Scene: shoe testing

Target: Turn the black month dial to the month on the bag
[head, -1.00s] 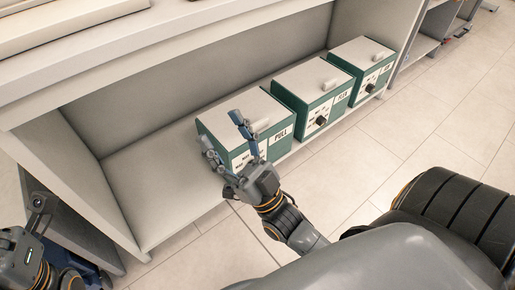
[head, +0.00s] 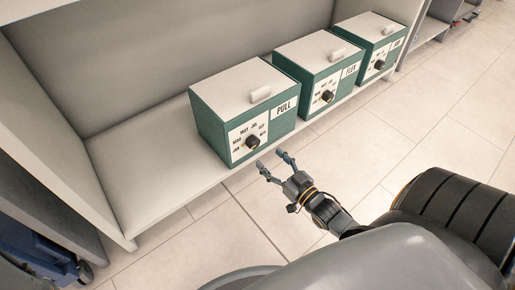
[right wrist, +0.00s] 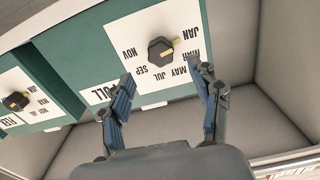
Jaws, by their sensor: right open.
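The black month dial (head: 252,141) is on the white front plate of the green PULL box (head: 213,125). It also shows in the right wrist view (right wrist: 160,50), upside down. Its yellow pointer is toward the JAN side; I cannot tell the exact mark. JAN, MAR, MAY, JUL, SEP and NOV are printed around it. My right gripper (head: 271,160) is open and empty in front of the box, just short of the dial. In the right wrist view its fingers (right wrist: 161,74) are apart, below the dial and not touching it. My left gripper and the bag are not in view.
The FLEX box (head: 318,95) with its own black dial stands to the right, and a third similar box (head: 372,68) beyond it. All stand on a low white shelf (head: 130,190) with a side wall at left. The tiled floor in front is clear.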

